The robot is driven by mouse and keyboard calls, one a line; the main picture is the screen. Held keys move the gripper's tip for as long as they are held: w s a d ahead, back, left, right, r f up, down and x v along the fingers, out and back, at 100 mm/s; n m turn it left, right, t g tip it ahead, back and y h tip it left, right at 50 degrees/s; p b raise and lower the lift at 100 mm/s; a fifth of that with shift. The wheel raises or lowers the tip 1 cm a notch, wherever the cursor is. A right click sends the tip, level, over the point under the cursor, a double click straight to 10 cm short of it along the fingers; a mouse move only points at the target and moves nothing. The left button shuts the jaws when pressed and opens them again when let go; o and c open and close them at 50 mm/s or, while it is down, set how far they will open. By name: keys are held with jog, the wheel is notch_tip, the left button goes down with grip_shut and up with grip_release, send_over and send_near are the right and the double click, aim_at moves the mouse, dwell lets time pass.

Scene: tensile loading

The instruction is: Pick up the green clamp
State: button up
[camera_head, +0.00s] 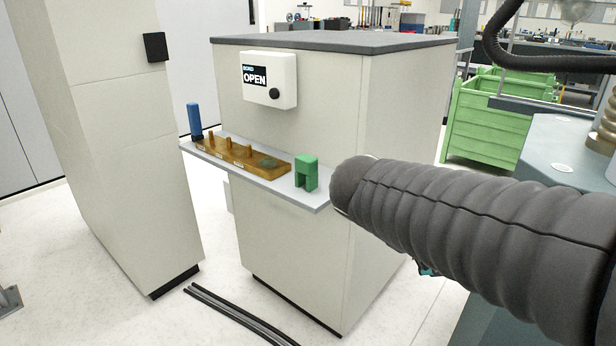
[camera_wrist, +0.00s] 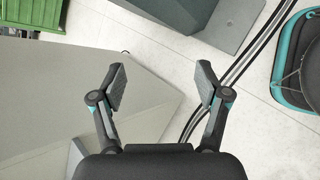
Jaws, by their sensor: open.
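The green clamp (camera_head: 306,173) stands upright at the right end of a narrow grey shelf (camera_head: 270,184) on the front of a white cabinet, in the head view. It looks like a small block with a notch at its bottom. In the head view my dark, ribbed arm reaches in from the right and hides my gripper. In the wrist view my gripper (camera_wrist: 161,88) is open, with its two fingers apart and nothing between them. The clamp does not show in the wrist view.
An amber block (camera_head: 240,153) with several pegs and a blue cylinder (camera_head: 194,120) stand on the shelf left of the clamp. A white box marked OPEN (camera_head: 283,84) is mounted above. A tall pale column (camera_head: 125,130) stands left. Dark cables (camera_head: 235,314) lie on the floor.

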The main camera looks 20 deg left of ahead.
jog(key=w+a+r+n+t+h+b, duration=0.1)
jog(key=w+a+n+t, duration=0.2)
jog(key=a, duration=0.5)
jog(key=w+a+r+n+t, duration=0.1)
jog(key=w+a+n+t, duration=0.1)
jog(key=a+n, duration=0.45)
jog(key=n+t+y+b, duration=0.1)
jog(key=n+t+b, duration=0.1)
jog(key=n+t, duration=0.3)
send_near(301, 172)
jog(key=shift+m, duration=0.25)
jog(key=x, duration=0.6)
jog(key=shift+w+r, duration=0.2)
jog(key=shift+f+x, duration=0.1)
jog(key=shift+x, duration=1.2)
jog(key=shift+f+x, duration=0.15)
jog(key=shift+x, duration=1.15)
jog(key=shift+d, duration=0.1)
jog(key=c, duration=1.3)
